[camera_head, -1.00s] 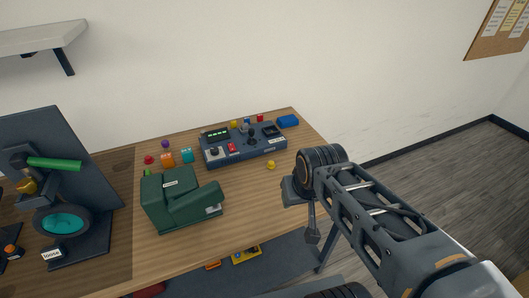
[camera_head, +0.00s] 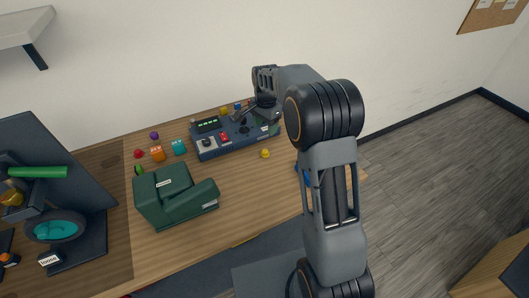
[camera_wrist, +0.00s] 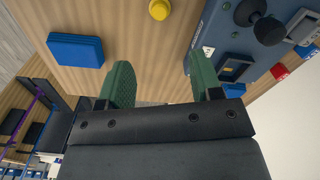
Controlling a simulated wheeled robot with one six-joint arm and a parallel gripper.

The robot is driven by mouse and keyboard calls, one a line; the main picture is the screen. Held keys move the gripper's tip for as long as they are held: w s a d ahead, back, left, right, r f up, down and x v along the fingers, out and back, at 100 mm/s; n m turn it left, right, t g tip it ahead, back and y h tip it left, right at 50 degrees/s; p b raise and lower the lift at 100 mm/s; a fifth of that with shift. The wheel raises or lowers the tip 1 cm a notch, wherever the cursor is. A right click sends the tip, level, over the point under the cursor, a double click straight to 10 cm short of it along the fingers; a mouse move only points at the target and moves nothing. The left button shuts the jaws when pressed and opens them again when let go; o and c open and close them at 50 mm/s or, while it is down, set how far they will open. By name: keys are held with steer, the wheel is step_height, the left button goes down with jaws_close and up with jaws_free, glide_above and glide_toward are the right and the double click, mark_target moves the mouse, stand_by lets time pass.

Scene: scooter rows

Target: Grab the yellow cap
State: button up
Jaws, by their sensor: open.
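A small round yellow cap (camera_head: 265,153) lies on the wooden table in front of the control console, in the head view. In the wrist view a round yellow piece (camera_wrist: 160,9), seemingly the same cap, shows at the top edge, between the console and a blue block. My gripper (camera_wrist: 160,76) is open, its two green fingers apart with nothing between them. The fingers are beside the console's edge and apart from the yellow piece. In the head view my arm reaches over the console's right end and hides part of it.
The console (camera_head: 208,153) has a joystick (camera_wrist: 268,30) close to my right finger. The blue block (camera_wrist: 75,50) lies left of my fingers. A green stapler-like device (camera_head: 163,204) stands nearer the front. Another yellow piece (camera_head: 224,110) is behind the console.

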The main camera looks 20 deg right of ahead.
glide_above(265, 150)
step_height(265, 150, down, 7)
steer(key=shift+f+p, duration=0.15)
steer(key=shift+p, duration=0.25)
steer(key=shift+s+f+p, duration=0.1)
steer(key=shift+f+p, duration=0.85)
steer(key=shift+f, duration=1.8)
steer(key=c, duration=1)
